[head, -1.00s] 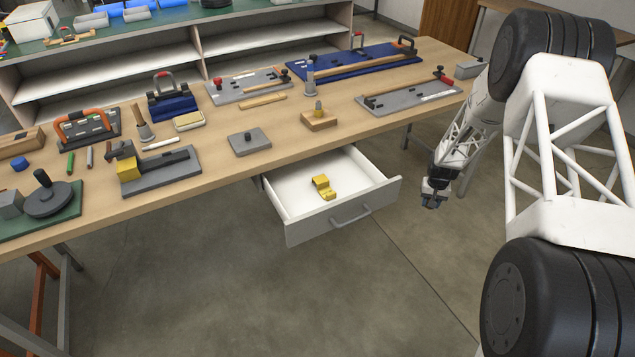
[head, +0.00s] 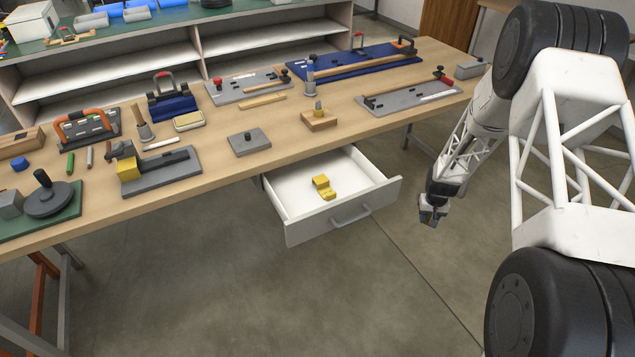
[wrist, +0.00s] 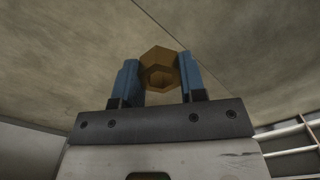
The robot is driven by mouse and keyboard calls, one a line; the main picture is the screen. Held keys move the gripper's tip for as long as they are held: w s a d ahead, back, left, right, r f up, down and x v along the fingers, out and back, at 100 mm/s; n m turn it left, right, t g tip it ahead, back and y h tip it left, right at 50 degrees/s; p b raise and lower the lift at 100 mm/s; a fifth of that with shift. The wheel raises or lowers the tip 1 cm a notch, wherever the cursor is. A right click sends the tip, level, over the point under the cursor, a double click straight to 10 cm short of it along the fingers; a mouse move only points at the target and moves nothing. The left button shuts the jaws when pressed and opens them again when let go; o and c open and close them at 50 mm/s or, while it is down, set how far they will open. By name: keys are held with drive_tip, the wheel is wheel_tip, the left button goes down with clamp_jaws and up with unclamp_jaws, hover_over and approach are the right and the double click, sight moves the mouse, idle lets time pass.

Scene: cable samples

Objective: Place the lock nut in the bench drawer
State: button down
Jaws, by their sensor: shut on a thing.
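The lock nut (wrist: 161,64) is a brass-coloured hexagonal nut with a round hole, seen in the wrist view between the two blue fingers of my gripper (wrist: 162,80). My gripper is shut on it. In the head view my gripper (head: 428,222) hangs over the floor to the right of the open drawer, apart from it; the nut cannot be made out there. The bench drawer (head: 290,190) is pulled out under the bench's front edge. A yellow stepped block (head: 323,187) lies inside it, with bare white floor around.
The wooden bench (head: 220,165) carries several fixtures: a grey plate with a black knob (head: 249,141), a wooden block with a peg (head: 319,119) and a grey board (head: 408,97) at the right. The drawer's grey front (head: 310,223) has a handle (head: 351,216). Open floor lies before the bench.

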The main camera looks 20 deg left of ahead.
drive_tip(key=w+a+r+n, duration=0.15)
drive_tip(key=a+r, duration=0.25)
drive_tip(key=r, duration=0.4)
drive_tip(key=w+a+r+n, duration=0.1)
drive_tip(key=a+r+n, duration=0.25)
drive_tip(key=r, duration=0.45)
wheel_tip(320, 180, up, 5)
drive_tip(key=n, duration=0.2)
hover_over(298, 196)
drive_tip(key=shift+w+f, duration=0.1)
drive_tip(key=shift+f, duration=3)
drive_tip(key=shift+f, duration=1.85)
